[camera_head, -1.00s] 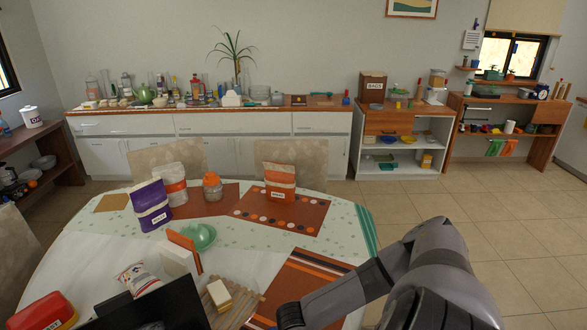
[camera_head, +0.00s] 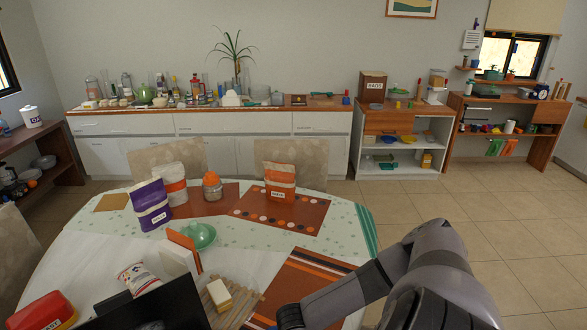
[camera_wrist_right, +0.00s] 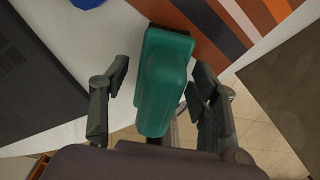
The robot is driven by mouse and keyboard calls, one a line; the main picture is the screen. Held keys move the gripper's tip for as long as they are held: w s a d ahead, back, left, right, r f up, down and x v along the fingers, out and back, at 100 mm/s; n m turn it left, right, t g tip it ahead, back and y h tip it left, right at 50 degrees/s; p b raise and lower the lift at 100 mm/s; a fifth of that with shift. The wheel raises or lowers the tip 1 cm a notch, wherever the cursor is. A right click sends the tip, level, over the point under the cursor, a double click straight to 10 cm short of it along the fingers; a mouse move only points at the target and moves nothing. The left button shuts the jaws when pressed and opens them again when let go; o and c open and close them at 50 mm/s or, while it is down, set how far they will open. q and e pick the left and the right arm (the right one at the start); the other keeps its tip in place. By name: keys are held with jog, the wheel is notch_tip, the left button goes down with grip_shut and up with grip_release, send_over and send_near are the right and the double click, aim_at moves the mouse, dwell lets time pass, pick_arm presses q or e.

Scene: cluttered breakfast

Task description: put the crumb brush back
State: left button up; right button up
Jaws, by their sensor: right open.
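A teal-green block-like thing (camera_wrist_right: 163,85), which looks like the crumb brush, shows in the right wrist view at the table's edge, next to a striped placemat. My right gripper (camera_wrist_right: 155,82) is open, with one finger on each side of it. A gap shows at the left finger; the right finger is very close, and I cannot tell whether it touches. In the head view my right arm reaches in from the right to the table's near edge; its gripper and the brush are hidden there. My left gripper is not in view.
The striped placemat (camera_head: 310,270) lies near the table's right edge. A wooden slatted board (camera_head: 236,303) with a pale block, a green bowl (camera_head: 200,236), a purple bag (camera_head: 151,205) and a red box (camera_head: 42,312) crowd the table. A cluttered sideboard (camera_head: 210,124) stands behind.

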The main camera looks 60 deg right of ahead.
jog(key=shift+r, duration=0.15)
jog(key=shift+r, duration=0.35)
notch_tip(320, 180, up, 12)
jog(key=shift+w+d+b, duration=0.1)
jog(key=shift+d+b, duration=0.05)
jog(key=shift+b, duration=0.55)
jog(key=s+a+p, duration=0.3)
jog(key=s+a, duration=0.7)
jog(key=a, duration=0.2)
jog(key=shift+s+a+p, duration=0.15)
jog(key=shift+p, duration=0.15)
